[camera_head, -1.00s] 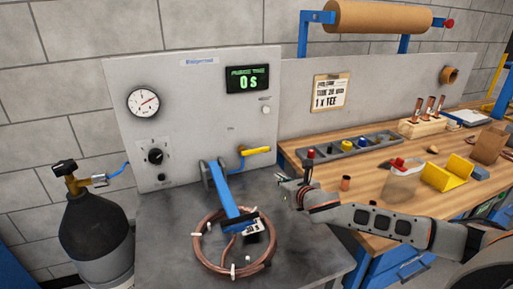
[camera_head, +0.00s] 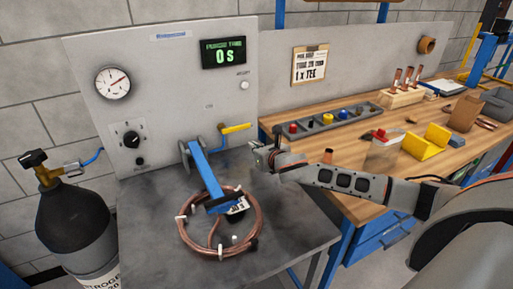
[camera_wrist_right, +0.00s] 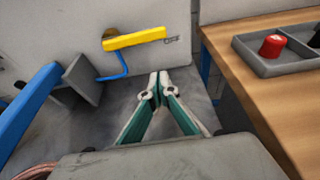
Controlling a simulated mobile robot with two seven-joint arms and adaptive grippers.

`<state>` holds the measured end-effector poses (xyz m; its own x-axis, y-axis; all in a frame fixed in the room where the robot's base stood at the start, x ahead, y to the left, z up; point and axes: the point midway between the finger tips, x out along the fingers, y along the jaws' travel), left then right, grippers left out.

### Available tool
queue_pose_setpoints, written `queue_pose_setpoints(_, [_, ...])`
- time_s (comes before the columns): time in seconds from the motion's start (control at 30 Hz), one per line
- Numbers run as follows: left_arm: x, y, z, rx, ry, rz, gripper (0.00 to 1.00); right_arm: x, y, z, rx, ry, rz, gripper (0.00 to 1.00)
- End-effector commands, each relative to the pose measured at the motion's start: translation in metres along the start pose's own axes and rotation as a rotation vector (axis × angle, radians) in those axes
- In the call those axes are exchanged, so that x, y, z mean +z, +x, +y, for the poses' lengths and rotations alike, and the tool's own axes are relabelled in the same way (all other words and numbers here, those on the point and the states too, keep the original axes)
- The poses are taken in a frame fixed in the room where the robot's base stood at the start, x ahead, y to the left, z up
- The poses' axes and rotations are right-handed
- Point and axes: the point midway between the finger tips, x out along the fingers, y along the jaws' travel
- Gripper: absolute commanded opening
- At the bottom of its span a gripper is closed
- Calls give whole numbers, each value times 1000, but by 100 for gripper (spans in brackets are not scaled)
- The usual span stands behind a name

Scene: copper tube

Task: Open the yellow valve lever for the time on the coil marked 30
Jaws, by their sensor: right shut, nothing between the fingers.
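The yellow valve lever (camera_head: 236,128) lies roughly level on the grey panel (camera_head: 190,85). It also shows in the right wrist view (camera_wrist_right: 136,38), with a blue tube below it. The copper coil (camera_head: 252,240) lies on the dark metal bench under a blue clamp arm (camera_head: 207,175); its tag (camera_head: 237,207) is partly covered and too small to read. The display (camera_head: 223,53) shows 0 s. My right gripper (camera_head: 256,156) is below and right of the lever, apart from it. In the right wrist view its fingertips (camera_wrist_right: 156,84) are together and empty. My left gripper is out of view.
A gas cylinder (camera_head: 75,225) stands left of the bench. The wooden bench at right holds a parts tray (camera_head: 325,121), a clear bag (camera_head: 382,153) and a yellow block (camera_head: 427,142). The gauge (camera_head: 113,82) and black knob (camera_head: 131,139) are on the panel.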

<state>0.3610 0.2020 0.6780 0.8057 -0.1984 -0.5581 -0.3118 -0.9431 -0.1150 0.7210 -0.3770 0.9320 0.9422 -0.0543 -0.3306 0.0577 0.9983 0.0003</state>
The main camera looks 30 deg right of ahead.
Motion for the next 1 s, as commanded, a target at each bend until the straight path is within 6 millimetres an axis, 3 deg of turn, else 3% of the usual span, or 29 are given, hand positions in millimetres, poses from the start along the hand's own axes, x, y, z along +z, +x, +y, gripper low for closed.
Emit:
queue_pose_setpoints(0.3, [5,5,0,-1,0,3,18,0,57,0,-1,1,-1,0])
queue_pose_setpoints(0.53, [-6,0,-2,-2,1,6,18,31,45,0,1,0,-2,0])
queue_pose_setpoints(1.0, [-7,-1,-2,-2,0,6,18,38,42,0,0,-1,0,0])
